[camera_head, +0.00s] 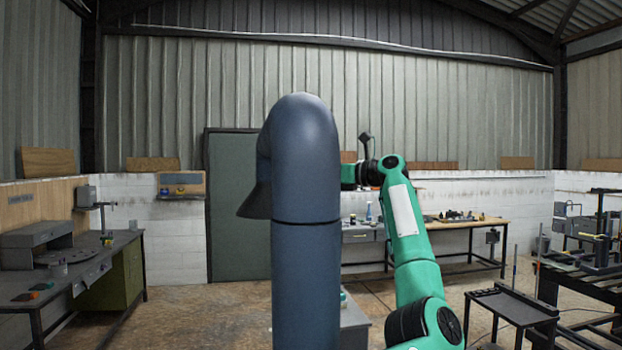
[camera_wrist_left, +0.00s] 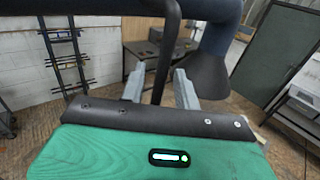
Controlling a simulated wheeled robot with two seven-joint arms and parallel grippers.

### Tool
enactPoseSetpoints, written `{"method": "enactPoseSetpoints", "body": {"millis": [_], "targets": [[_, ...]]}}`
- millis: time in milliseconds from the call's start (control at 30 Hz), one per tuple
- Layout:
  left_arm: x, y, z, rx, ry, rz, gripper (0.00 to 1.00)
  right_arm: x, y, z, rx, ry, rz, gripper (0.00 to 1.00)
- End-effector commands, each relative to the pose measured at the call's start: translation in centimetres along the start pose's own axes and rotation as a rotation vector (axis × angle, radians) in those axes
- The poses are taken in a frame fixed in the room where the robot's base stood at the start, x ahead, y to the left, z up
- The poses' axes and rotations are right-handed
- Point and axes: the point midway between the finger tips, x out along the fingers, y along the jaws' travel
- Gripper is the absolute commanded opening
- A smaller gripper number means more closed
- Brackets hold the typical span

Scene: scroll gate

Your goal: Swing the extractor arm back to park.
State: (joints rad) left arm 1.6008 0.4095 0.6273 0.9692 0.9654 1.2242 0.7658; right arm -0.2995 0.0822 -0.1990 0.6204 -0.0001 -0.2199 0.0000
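The extractor arm (camera_head: 306,260) is a thick blue-grey duct standing close in the middle of the head view. Its flared hood (camera_head: 256,198) hangs down on the left of the bend. In the left wrist view the duct (camera_wrist_left: 218,38) runs across the top and turns down into the hood (camera_wrist_left: 205,78). My left gripper (camera_wrist_left: 158,76) is open, with one grey finger on each side of a dark handle bar (camera_wrist_left: 172,40). Gaps show between bar and fingers. In the head view one of my green arms (camera_head: 408,225) reaches up right of the duct; its gripper end is hidden behind it.
A green door (camera_head: 236,245) stands behind the duct. A workbench (camera_head: 125,240) lines the left side and another bench (camera_head: 465,224) stands along the back wall. A dark low stand (camera_head: 510,308) is at the right. Open floor lies between the left bench and the duct.

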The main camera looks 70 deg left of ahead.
Motion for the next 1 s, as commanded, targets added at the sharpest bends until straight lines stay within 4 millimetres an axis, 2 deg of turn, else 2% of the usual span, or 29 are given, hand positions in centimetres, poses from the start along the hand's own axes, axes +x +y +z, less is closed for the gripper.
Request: {"method": "enactPoseSetpoints", "body": {"millis": [33,200,400,600,1000], "targets": [[-1.3,-0.1,-0.5,-0.001,0.001,-0.004,0.32,1.0,-0.1,0.1,0.0,0.0,-0.001,0.0],[-5.2,0.0,-0.4,-0.001,0.001,-0.003,0.32,2.4,-0.4,0.1,0.002,0.001,-0.004,0.0],[-8.5,0.0,-0.2,0.0,0.002,-0.001,0.32,3.2,-0.5,0.2,0.002,0.001,-0.005,0.0],[-9.8,0.1,0.0,-0.001,0.002,0.001,0.32,3.4,-0.5,0.2,0.001,0.001,-0.005,0.0],[-9.9,0.1,0.0,-0.001,0.002,0.002,0.32,3.3,-0.3,0.3,0.0,0.0,-0.003,0.0]]}}
